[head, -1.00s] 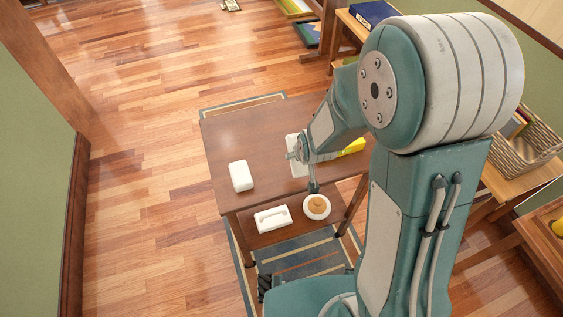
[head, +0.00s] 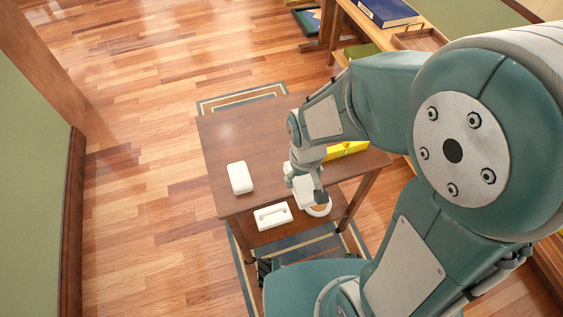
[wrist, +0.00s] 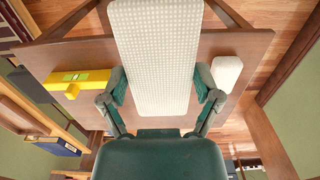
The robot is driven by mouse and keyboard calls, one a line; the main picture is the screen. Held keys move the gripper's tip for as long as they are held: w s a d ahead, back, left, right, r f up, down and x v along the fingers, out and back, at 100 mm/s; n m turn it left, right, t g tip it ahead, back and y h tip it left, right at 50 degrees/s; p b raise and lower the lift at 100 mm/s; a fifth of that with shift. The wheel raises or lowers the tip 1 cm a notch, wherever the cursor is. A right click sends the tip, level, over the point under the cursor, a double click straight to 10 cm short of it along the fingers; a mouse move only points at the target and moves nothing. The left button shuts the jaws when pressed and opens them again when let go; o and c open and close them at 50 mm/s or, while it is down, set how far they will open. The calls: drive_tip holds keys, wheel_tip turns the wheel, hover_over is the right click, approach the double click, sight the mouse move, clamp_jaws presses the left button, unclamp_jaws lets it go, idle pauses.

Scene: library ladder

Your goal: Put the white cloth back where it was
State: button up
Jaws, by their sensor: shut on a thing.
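The white cloth (wrist: 155,55) is a long, textured, folded strip. In the wrist view it stands out from between the two fingers of my gripper (wrist: 160,84), which is shut on it. In the head view my gripper (head: 304,188) is near the table's front edge, with part of the white cloth (head: 303,196) showing below it. The arm hides the rest. I cannot tell the exact gap between the cloth and the brown table (head: 250,135).
A white block (head: 240,177) lies on the table's left side and a yellow object (head: 347,149) on its right. Below, the lower shelf holds a white handled item (head: 273,216) and a partly hidden round dish (head: 319,211). The table's far left is clear.

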drive_tip(key=w+a+f, duration=0.1)
drive_tip(key=w+f, duration=0.2)
drive_tip(key=w, duration=0.1)
drive_tip(key=w+a+f, duration=0.1)
drive_tip(key=w+f, duration=0.2)
drive_tip(key=w, duration=0.1)
drive_tip(key=w+a+f, duration=0.2)
drive_tip(key=w+f, duration=0.1)
drive_tip(key=w, duration=0.1)
drive_tip(key=shift+f, duration=0.1)
drive_tip(key=shift+w+a+f, duration=0.1)
drive_tip(key=shift+w+f, duration=0.15)
drive_tip(key=shift+f, duration=0.05)
wheel_tip(320, 180, down, 2)
drive_tip(key=shift+f, duration=0.5)
drive_tip(key=shift+c, duration=0.4)
drive_tip(key=o, duration=0.9)
drive_tip(key=shift+r, duration=0.15)
